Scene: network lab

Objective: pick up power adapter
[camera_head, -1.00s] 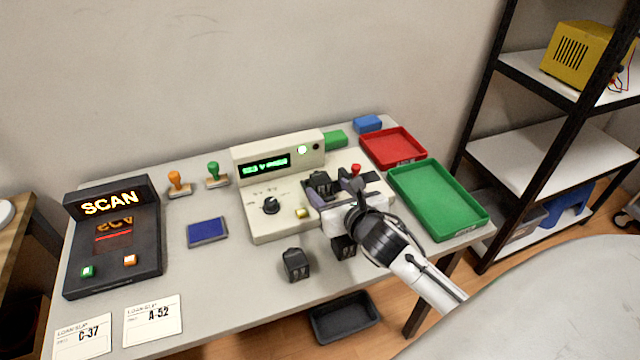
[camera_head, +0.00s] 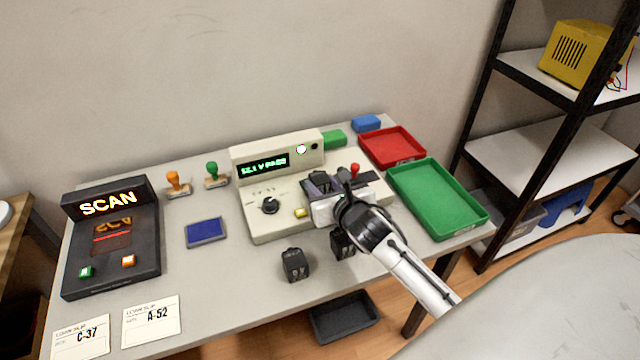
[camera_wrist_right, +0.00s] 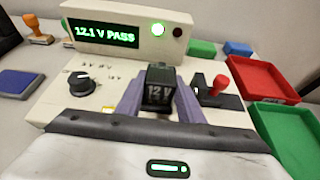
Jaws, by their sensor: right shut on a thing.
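A black power adapter marked 12 V (camera_wrist_right: 159,86) sits at the tester, between the two purple-grey fingers of my right gripper (camera_wrist_right: 160,100). In the head view my right gripper (camera_head: 322,186) is shut on this adapter (camera_head: 319,180) over the right part of the tester. The tester (camera_head: 262,222) is cream-coloured, and its screen reads 12.1 V PASS in the wrist view (camera_wrist_right: 108,36), with a lit green lamp. Two other black adapters stand on the table, one in front of the tester (camera_head: 295,264) and one partly behind my arm (camera_head: 341,243). My left gripper is not in view.
A green tray (camera_head: 440,205) and a red tray (camera_head: 392,148) lie empty to the right of the tester. A red-knobbed lever (camera_head: 355,170) stands close to my gripper. A scanner (camera_head: 112,240), a blue pad (camera_head: 206,232) and two stamps are on the left.

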